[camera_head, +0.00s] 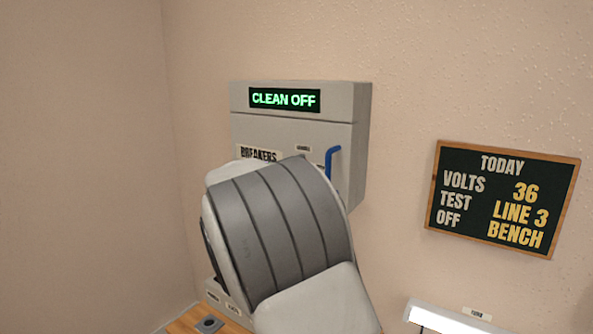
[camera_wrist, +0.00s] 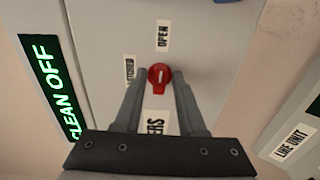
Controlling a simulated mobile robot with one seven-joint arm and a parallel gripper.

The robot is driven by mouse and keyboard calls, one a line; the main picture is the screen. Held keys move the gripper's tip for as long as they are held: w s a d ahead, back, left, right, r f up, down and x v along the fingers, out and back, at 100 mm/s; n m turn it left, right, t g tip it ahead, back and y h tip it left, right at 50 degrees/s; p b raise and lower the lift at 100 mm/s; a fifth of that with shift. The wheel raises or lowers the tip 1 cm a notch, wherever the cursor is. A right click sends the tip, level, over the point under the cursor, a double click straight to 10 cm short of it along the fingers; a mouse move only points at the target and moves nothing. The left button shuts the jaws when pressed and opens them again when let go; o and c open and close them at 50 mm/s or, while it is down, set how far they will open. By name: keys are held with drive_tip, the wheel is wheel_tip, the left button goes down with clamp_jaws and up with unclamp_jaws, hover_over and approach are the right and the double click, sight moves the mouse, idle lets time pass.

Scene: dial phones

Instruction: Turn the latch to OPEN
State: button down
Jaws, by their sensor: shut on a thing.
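The latch (camera_wrist: 152,84) is a round red knob with a short white mark, on the grey face of the cabinet (camera_head: 290,130). My gripper (camera_wrist: 161,77) is shut on the latch, one finger on each side. In the head view my arm hides the latch and the gripper.
The cabinet's display (camera_head: 285,99) reads CLEAN OFF in green. A blue handle (camera_head: 331,160) sticks out on the cabinet's right. A TODAY board (camera_head: 502,199) hangs on the wall at right. Another unit (camera_wrist: 295,135) shows a LINE UNIT label.

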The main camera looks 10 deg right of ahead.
drive_tip(key=c, duration=0.8)
unclamp_jaws()
drive_tip(key=p+v, duration=0.3)
drive_tip(key=v, duration=1.4)
drive_tip(key=shift+p, duration=0.3)
drive_tip(key=shift+s+r, duration=0.1)
drive_tip(key=shift+s, duration=0.05)
